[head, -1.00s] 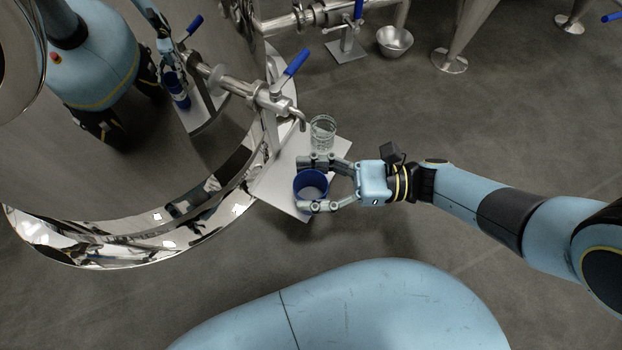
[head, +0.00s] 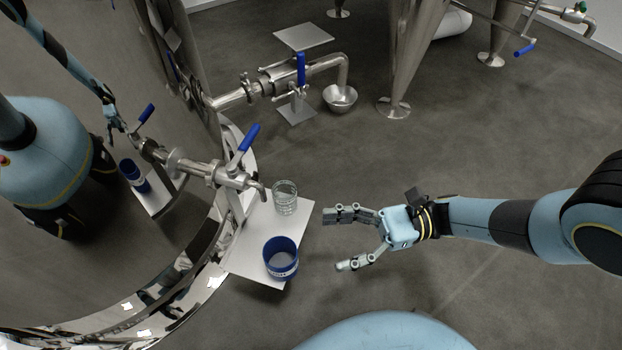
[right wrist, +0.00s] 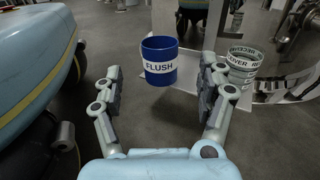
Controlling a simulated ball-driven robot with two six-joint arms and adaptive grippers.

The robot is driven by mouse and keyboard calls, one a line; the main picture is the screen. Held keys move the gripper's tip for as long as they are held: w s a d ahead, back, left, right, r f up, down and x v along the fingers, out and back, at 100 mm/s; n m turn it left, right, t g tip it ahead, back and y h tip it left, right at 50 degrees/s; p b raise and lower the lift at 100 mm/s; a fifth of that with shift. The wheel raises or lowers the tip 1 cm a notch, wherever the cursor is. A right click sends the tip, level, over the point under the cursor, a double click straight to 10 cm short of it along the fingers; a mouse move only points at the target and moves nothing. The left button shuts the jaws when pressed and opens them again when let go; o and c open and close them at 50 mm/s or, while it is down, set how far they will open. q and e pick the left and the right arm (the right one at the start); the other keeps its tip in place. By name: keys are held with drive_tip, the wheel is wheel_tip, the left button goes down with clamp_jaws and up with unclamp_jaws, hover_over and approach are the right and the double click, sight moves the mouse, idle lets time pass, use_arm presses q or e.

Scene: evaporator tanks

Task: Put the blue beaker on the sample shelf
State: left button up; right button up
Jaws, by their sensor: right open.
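The blue beaker (head: 281,258) stands upright on the white shelf (head: 250,246) under the tap, near its front corner. In the right wrist view the blue beaker (right wrist: 159,62) shows a white label reading FLUSH, beyond and between my fingertips. My right gripper (head: 345,240) is open and empty, to the right of the beaker and apart from it. My left gripper is not in view.
A clear glass beaker (head: 284,198) stands on the same shelf, behind the blue one. A tap with a blue lever (head: 243,150) juts over the shelf from the shiny tank. A metal bowl (head: 340,98) and another white plate (head: 303,36) are farther back.

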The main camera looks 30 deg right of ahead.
wheel_tip(320, 180, down, 6)
drive_tip(key=s+n+g+h, duration=0.2)
drive_tip(key=n+g+h, duration=0.1)
drive_tip(key=n+h, duration=0.1)
drive_tip(key=w+d+f+n+t+h, duration=0.25)
drive_tip(key=w+n+h, duration=0.2)
drive_tip(key=h, duration=0.25)
drive_tip(key=w+d+r+n+t+h, duration=0.2)
drive_tip(key=w+r+t, duration=0.1)
drive_tip(key=r, duration=0.4)
drive_tip(key=w+d+r+n+t+h, duration=0.2)
drive_tip(key=w+r+t, duration=0.1)
drive_tip(key=r, duration=0.4)
drive_tip(key=w+d+r+n+t+h, duration=0.2)
drive_tip(key=r+n+t, duration=0.1)
drive_tip(key=r, duration=0.4)
drive_tip(key=s+a+r+n+t+y, duration=0.2)
drive_tip(key=s+r+n+t, duration=0.1)
drive_tip(key=r, duration=0.8)
drive_tip(key=s+a+r+n+t+y, duration=0.3)
drive_tip(key=r+n, duration=0.3)
drive_tip(key=r, duration=0.6)
drive_tip(key=s+a+r+n+t+y, duration=0.2)
drive_tip(key=s+r+n+t+y, duration=0.1)
drive_tip(key=r, duration=0.8)
drive_tip(key=shift+s+a+r+n+t, duration=0.3)
drive_tip(key=shift+n+t, duration=0.35)
drive_tip(key=shift+t, duration=0.6)
